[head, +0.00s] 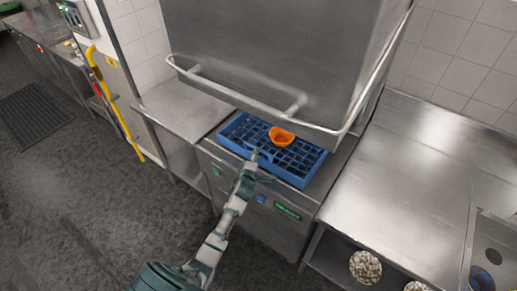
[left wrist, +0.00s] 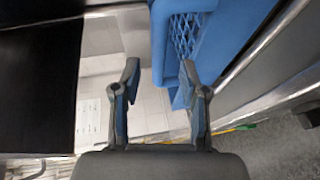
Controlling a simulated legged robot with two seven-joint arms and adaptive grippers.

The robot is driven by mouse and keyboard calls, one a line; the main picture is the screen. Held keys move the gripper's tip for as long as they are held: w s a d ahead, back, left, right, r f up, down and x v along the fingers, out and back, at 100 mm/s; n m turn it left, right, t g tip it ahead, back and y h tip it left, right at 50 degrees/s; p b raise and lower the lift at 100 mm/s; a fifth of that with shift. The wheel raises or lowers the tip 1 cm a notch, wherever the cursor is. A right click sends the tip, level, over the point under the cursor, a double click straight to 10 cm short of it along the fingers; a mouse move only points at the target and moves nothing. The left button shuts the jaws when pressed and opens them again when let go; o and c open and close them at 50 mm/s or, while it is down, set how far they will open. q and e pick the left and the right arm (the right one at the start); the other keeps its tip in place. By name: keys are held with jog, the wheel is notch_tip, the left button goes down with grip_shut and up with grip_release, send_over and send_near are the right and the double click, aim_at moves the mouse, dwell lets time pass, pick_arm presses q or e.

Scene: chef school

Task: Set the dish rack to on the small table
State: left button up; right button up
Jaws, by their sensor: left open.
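The blue dish rack (head: 300,173) sits under the raised steel hood of the dishwasher, with an orange bowl (head: 281,137) in it. My left gripper (head: 258,168) is at the rack's front side, its fingers apart. In the left wrist view, the blue rack (left wrist: 185,45) is just beyond the open fingers (left wrist: 160,75), towards the right finger. I cannot tell whether a finger touches it. The small table (head: 183,108) is the steel table just left of the dishwasher, and its top looks bare. My right gripper is not in view.
The dishwasher hood (head: 280,55) with its bar handle hangs above the rack. A long steel counter (head: 410,150) with a sink (head: 492,255) stands at right. Bowls of pale food (head: 365,267) are on its lower shelf.

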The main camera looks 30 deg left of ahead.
pick_arm(q)
jog(key=shift+a+x, duration=0.1)
jog(key=shift+x, duration=1.25)
jog(key=shift+a+x, duration=0.15)
jog(key=shift+x, duration=1.2)
jog(key=shift+s, duration=0.1)
jog(key=shift+d, duration=0.15)
grip_shut()
